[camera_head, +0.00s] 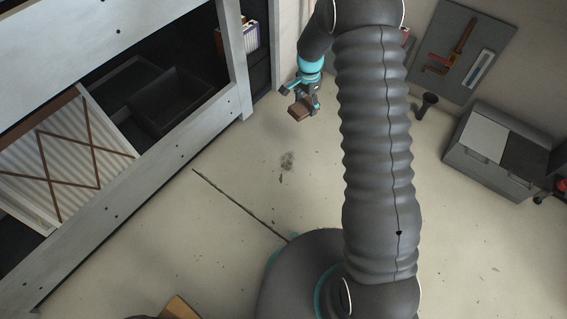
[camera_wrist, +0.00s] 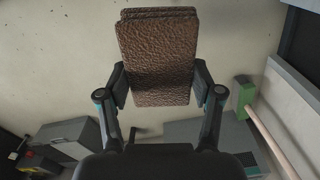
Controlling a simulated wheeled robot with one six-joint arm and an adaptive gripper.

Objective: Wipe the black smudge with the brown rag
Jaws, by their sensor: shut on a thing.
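The brown rag (camera_wrist: 158,62) is a folded, textured block held between the two fingers of my gripper (camera_wrist: 160,88) in the wrist view. In the head view my gripper (camera_head: 306,98) hangs at the end of my arm, above the floor, with the rag (camera_head: 298,110) at its tip. The gripper is shut on the rag. A dark smudge (camera_head: 287,160) lies on the pale floor, below the gripper in the picture, with small specks under it. The rag is apart from the smudge. The smudge does not show clearly in the wrist view.
A grey metal rack (camera_head: 180,150) with dark bins stands at the left. A black cone-shaped object (camera_head: 427,104) stands near the wall. The floor around the smudge is clear.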

